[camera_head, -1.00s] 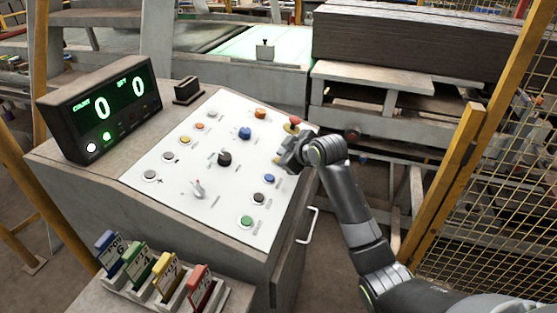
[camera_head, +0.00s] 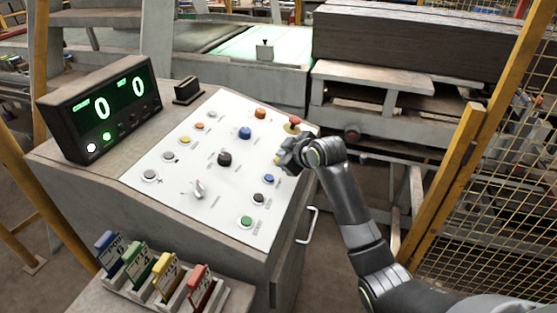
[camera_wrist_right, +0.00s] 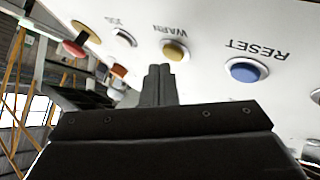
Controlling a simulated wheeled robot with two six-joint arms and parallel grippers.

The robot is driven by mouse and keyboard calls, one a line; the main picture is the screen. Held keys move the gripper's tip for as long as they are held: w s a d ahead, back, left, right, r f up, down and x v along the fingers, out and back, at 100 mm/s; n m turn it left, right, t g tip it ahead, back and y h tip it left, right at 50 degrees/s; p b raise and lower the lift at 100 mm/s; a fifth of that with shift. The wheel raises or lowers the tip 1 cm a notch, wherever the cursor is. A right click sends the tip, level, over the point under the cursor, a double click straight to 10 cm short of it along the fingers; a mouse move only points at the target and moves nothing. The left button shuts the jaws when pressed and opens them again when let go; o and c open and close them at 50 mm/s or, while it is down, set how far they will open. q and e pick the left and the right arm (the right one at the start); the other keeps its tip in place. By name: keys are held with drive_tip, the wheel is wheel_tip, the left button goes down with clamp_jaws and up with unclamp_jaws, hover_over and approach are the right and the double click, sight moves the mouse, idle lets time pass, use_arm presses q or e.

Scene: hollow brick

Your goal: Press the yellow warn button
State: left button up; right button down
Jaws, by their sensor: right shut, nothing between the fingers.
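The yellow warn button (camera_wrist_right: 174,51) is a round yellow cap in a pale ring, with the label WARN beside it in the right wrist view. In the head view the yellow button (camera_head: 277,160) shows partly beside my right gripper (camera_head: 282,158), on the right part of the white sloped panel (camera_head: 215,215). My right gripper's fingers (camera_wrist_right: 160,70) are shut and empty. In the wrist view their tips appear just below the warn button; whether they touch it I cannot tell. My left gripper is not in view.
A blue RESET button (camera_wrist_right: 246,70) lies right of the warn button in the wrist view. A red mushroom button (camera_head: 294,122) sits near the panel's upper right corner. A display box (camera_head: 100,108) stands left, and a rack of coloured cards (camera_head: 165,280) is in front.

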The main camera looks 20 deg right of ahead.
drive_tip(key=shift+w+a+f, duration=0.1)
drive_tip(key=shift+f, duration=0.45)
idle(0.6)
drive_tip(key=shift+r, duration=0.1)
drive_tip(key=shift+d+r+p, duration=0.2)
drive_tip(key=shift+r+p, duration=0.5)
drive_tip(key=shift+p, duration=0.15)
drive_tip(key=r+p, duration=0.3)
drive_tip(key=s+d+r+p, duration=0.1)
drive_tip(key=p, duration=0.1)
drive_tip(key=shift+r, duration=0.4)
idle(0.6)
